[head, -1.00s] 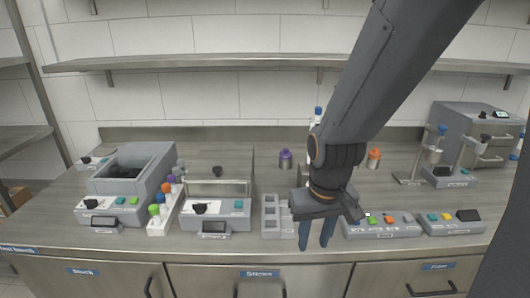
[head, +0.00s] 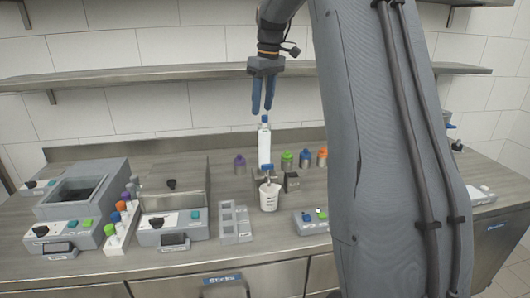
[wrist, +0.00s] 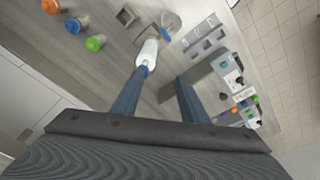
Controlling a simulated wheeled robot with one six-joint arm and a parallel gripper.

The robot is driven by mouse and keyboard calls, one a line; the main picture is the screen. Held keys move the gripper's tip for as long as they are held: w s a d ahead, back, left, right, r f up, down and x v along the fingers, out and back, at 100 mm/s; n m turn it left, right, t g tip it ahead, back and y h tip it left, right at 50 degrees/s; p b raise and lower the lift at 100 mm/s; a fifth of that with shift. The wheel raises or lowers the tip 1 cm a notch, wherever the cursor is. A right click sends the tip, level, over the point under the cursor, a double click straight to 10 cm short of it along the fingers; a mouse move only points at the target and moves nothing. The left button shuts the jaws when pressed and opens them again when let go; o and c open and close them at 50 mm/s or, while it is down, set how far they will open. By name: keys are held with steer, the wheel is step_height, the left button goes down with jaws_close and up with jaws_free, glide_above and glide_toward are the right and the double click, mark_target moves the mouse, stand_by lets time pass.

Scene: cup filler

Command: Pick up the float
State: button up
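I cannot tell which thing is the float. My gripper (head: 263,108) points down with its two blue fingers apart and nothing between them. A white cup (head: 269,197) stands at the column's foot, under a blue part. In the wrist view, the fingers (wrist: 161,79) show open, with the white column (wrist: 147,52) near the left fingertip. The cup (wrist: 171,20) is beyond it. Whether a finger touches the column's top is unclear.
Purple (head: 239,162), green (head: 287,160), blue and orange-capped bottles stand at the back. A grey rack (head: 235,222) and grey devices (head: 172,224) stand left of the cup. My arm hides the counter's right part. A shelf (head: 150,77) runs behind the gripper.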

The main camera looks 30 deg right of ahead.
mark_target(266, 116)
steer(key=w+d+r, duration=0.2)
steer(key=d+r, duration=0.1)
steer(key=shift+n, duration=0.4)
steer(key=shift+w+a+f+p, duration=0.1)
steer(key=shift+f+p, duration=0.6)
steer(key=shift+f, duration=0.55)
steer(key=shift+w+a+f+p, duration=0.15)
steer(key=shift+f+p, duration=0.55)
steer(key=shift+f, duration=0.5)
steer(key=shift+w+a+f+p, duration=0.1)
steer(key=shift+f+p, duration=0.6)
steer(key=shift+f, duration=0.55)
jaws_close()
